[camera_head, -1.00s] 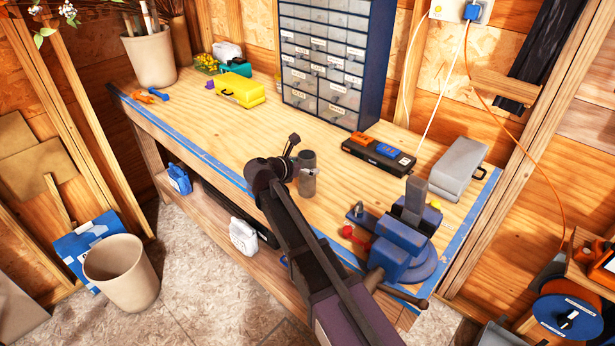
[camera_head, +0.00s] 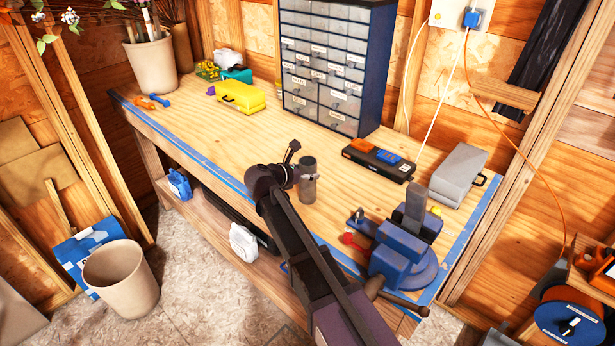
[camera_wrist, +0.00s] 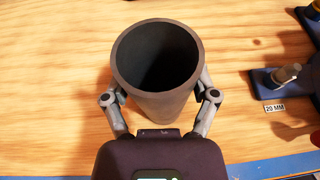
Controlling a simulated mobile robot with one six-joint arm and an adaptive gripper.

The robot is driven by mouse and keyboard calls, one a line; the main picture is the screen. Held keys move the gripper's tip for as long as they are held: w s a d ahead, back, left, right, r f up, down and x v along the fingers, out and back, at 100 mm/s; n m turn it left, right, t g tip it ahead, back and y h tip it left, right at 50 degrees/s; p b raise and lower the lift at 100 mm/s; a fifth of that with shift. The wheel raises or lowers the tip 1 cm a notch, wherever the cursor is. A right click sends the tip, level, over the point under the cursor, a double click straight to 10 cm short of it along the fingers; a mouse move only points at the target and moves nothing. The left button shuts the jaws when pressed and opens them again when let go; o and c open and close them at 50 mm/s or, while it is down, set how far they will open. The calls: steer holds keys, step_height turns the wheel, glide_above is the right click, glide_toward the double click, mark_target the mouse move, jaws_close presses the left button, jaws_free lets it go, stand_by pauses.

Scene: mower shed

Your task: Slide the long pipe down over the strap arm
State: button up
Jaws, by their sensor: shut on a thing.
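The grey pipe (camera_head: 308,181) is upright over the workbench, left of the blue vise. In the wrist view I look down into the open top of the pipe (camera_wrist: 157,105). My gripper (camera_head: 292,176) is shut on the pipe, with a finger on each side of it in the wrist view (camera_wrist: 159,97). I cannot tell whether its lower end touches the bench. A small blue mount with a short peg (camera_head: 357,217) stands right of the pipe; it shows in the wrist view (camera_wrist: 270,82) near a "20 MM" label. I cannot make out for sure which part is the strap arm.
The blue vise (camera_head: 402,252) with an upright grey piece (camera_head: 416,206) stands at the bench's front right. A black-and-orange case (camera_head: 379,159) and a grey case (camera_head: 459,176) lie behind it. A drawer cabinet (camera_head: 335,65) is at the back. The bench left of the pipe is clear.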

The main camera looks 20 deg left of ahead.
mark_target(314, 160)
steer(key=shift+r, duration=0.15)
step_height(314, 160, up, 4)
steer(key=p, duration=0.4)
steer(key=s+a+p, duration=0.1)
steer(key=s+a, duration=0.1)
steer(key=s, duration=1.3)
steer(key=shift+s+a+r, duration=0.15)
steer(key=shift+s+r, duration=0.2)
steer(key=shift+s, duration=0.05)
steer(key=shift+a, duration=0.1)
